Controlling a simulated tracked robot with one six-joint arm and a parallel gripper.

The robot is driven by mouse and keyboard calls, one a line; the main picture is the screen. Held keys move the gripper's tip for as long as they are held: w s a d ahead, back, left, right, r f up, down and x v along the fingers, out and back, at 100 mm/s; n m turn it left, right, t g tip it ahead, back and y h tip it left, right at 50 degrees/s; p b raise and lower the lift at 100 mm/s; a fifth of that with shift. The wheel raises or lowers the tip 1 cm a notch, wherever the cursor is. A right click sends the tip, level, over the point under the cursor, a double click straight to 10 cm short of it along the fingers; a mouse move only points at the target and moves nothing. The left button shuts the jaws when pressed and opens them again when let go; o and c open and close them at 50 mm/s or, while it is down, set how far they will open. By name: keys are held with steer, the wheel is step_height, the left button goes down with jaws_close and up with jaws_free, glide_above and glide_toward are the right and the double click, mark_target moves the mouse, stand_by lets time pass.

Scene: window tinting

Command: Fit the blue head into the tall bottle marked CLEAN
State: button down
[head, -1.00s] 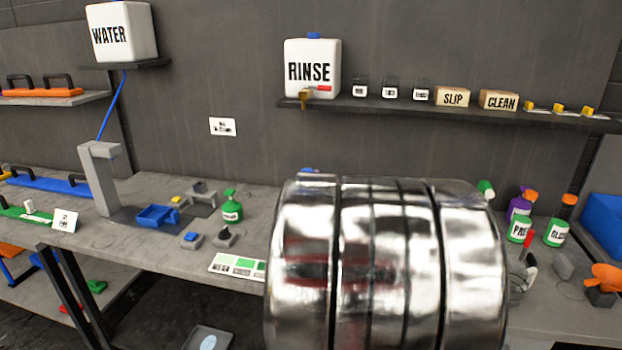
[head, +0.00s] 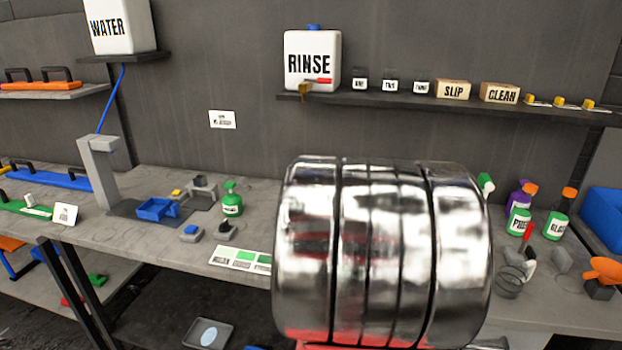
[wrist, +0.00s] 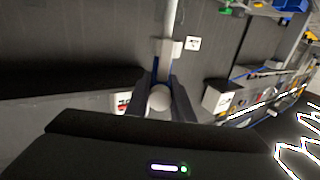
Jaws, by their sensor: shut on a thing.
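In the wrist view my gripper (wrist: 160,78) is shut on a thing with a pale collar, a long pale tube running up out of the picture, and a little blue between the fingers. I take this to be the blue head (wrist: 155,68), though most of it is covered by the fingers. A pale rounded part shows nearer the camera. In the head view neither the gripper nor the held head shows; my large shiny arm link covers the middle of the bench. I cannot pick out a tall bottle marked CLEAN; the area behind the link is hidden.
A box marked CLEAN (head: 500,93) and a box marked SLIP (head: 453,89) stand on the wall shelf (head: 420,99) beside the RINSE tank (head: 312,60). A green bottle (head: 232,204) stands left of my link. Labelled spray bottles (head: 519,213) and an orange funnel (head: 604,270) stand right.

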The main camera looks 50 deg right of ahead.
steer(key=shift+f, duration=1)
steer(key=c, duration=1.5)
jaws_free()
steer(key=shift+o, duration=0.2)
steer(key=shift+a, duration=0.1)
